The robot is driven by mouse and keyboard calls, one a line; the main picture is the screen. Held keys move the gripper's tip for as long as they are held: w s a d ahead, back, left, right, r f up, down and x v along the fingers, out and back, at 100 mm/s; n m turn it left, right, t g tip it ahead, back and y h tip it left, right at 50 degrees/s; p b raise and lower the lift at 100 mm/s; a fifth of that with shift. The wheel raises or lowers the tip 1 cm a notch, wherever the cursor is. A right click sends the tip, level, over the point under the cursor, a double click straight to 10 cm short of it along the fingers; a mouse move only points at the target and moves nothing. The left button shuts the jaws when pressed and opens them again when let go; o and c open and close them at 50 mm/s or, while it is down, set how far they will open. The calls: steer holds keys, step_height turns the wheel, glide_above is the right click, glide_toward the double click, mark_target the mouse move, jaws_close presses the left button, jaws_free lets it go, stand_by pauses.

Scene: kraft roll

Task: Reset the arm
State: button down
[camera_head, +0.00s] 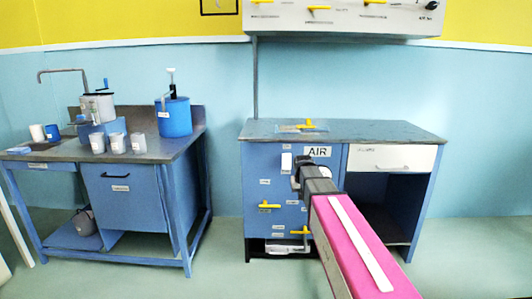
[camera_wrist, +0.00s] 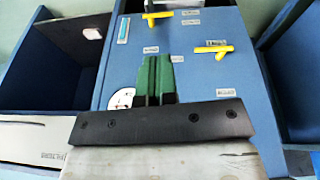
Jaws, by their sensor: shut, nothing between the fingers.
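My arm, with a pink link, reaches from the lower right of the head view toward the blue cabinet (camera_head: 262,190). My gripper (camera_wrist: 156,60) shows in the wrist view as two green fingers side by side, shut, with nothing between them. In the head view its fingertips cannot be made out behind the dark wrist. The fingers lie in front of the cabinet's blue front panel (camera_wrist: 125,65). Whether they touch it cannot be told.
Yellow handles stick out from the panel, one upper (camera_wrist: 158,16) and one to the right (camera_wrist: 213,49) in the wrist view. A white drawer (camera_head: 392,158) sits above an open compartment. A workbench (camera_head: 120,185) with cups (camera_head: 117,142) and a blue pot (camera_head: 174,117) stands left. Floor between them is clear.

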steer(key=s+d+f+g, duration=0.1)
steer(key=s+f, duration=0.7)
steer(key=s, duration=0.4)
steer(key=s+d+f+g, duration=0.2)
steer(key=s+f, duration=0.5)
steer(key=s, duration=0.5)
steer(key=shift+f+y, duration=0.3)
steer(key=shift+f, duration=0.05)
